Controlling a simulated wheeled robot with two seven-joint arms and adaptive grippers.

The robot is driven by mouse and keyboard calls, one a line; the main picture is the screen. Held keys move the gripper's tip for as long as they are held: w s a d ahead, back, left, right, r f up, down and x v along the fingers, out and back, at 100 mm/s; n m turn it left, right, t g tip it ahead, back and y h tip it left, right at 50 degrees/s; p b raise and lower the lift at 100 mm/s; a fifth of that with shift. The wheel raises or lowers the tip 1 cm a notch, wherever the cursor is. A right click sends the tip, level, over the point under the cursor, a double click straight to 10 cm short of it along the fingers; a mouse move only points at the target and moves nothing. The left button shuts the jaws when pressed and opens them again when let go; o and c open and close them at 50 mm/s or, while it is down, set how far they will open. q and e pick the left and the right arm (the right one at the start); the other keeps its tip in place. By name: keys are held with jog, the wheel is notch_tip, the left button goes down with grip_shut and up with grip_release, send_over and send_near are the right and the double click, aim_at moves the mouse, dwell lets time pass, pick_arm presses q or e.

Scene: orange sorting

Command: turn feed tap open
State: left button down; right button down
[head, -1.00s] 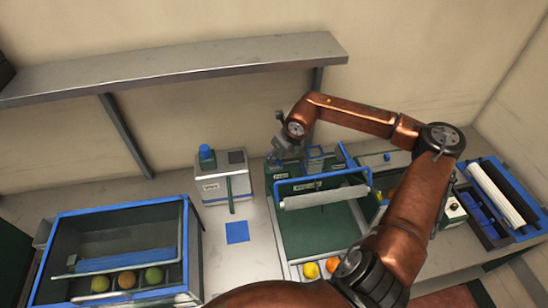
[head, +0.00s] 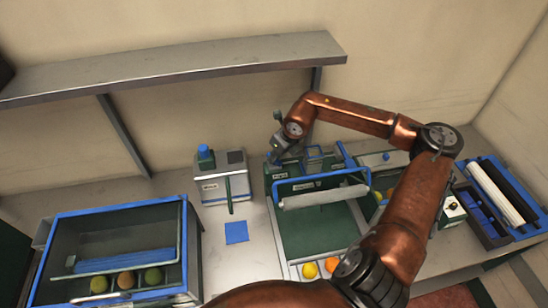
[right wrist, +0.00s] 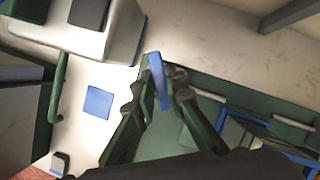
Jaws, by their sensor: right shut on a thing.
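My right gripper (head: 277,160) is at the back left corner of the green roller station (head: 318,232). The right wrist view shows its two fingers (right wrist: 160,100) closed on a thin blue handle (right wrist: 157,78), which I take to be the feed tap's lever. The handle stands out between the fingertips; the tap's body is hidden by the gripper. In the head view the fingers are small and the handle is hard to make out. My left gripper is not in view.
A white box with a blue knob (head: 205,153) stands left of the roller station. A blue-rimmed bin (head: 120,207) with several fruits is at far left. A blue square (head: 236,232) lies on the bench. A shelf (head: 180,72) hangs behind. A tray with rollers (head: 470,215) is at right.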

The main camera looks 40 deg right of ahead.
jog(key=shift+d+n+y, duration=0.1)
jog(key=shift+n+y, duration=0.4)
jog(key=shift+n, duration=0.6)
jog(key=n+y+b, duration=0.1)
jog(key=n, duration=0.2)
jog(key=shift+w+n, duration=0.1)
jog(key=shift+n, duration=0.2)
jog(key=n+g, duration=0.1)
jog(key=n, duration=0.1)
jog(key=n+y+b, duration=0.1)
jog(key=n, duration=0.2)
jog(key=shift+w+d+r+g+y, duration=0.1)
jog(key=shift+w+d+g+y, duration=0.1)
jog(key=shift+g+y, duration=0.15)
jog(key=shift+n+g, duration=0.25)
jog(key=shift+n, duration=0.05)
jog(key=shift+r, duration=0.15)
jog(key=c, duration=2)
grip_release()
jog(key=shift+d, duration=0.1)
jog(key=shift+o, duration=0.2)
jog(key=shift+s, duration=0.1)
